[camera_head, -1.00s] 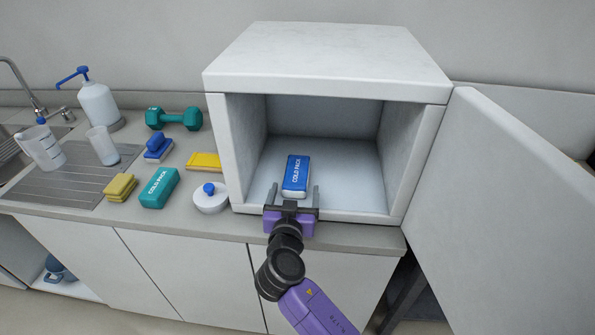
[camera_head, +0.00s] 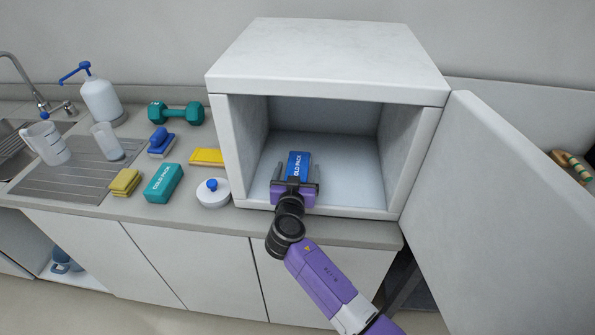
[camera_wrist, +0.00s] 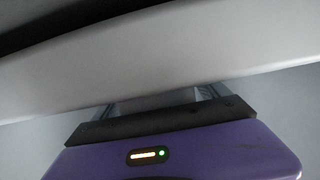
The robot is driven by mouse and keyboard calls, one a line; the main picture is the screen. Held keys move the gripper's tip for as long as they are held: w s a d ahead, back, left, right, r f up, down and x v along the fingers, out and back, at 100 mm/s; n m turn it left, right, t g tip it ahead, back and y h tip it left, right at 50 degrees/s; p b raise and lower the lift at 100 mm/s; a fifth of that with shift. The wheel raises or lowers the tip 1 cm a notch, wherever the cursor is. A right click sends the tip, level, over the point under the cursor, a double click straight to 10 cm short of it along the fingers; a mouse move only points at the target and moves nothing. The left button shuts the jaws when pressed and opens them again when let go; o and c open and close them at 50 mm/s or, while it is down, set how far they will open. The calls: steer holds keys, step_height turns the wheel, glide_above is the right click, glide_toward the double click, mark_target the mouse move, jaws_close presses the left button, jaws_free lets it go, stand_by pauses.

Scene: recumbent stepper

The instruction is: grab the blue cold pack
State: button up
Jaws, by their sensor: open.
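The blue cold pack (camera_head: 298,163) lies on the floor of the open white cabinet, with its printed label facing up. My gripper (camera_head: 297,170) is open and reaches in through the cabinet's front opening. Its fingers show on the left and right of the pack, and the gripper body hides the pack's near end. I cannot tell whether the fingers touch it. In the wrist view my gripper (camera_wrist: 160,92) shows mostly its purple body, with a pale surface across its fingers; the pack cannot be made out there.
The white cabinet (camera_head: 325,60) has its door (camera_head: 500,200) swung open to the right. On the counter to the left are a teal cold pack (camera_head: 163,183), a white round container (camera_head: 213,193), sponges, a brush, a teal dumbbell (camera_head: 176,112) and a pump bottle (camera_head: 101,101).

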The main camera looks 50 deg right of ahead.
steer(key=c, duration=1.7)
jaws_close()
steer(key=shift+r, duration=0.1)
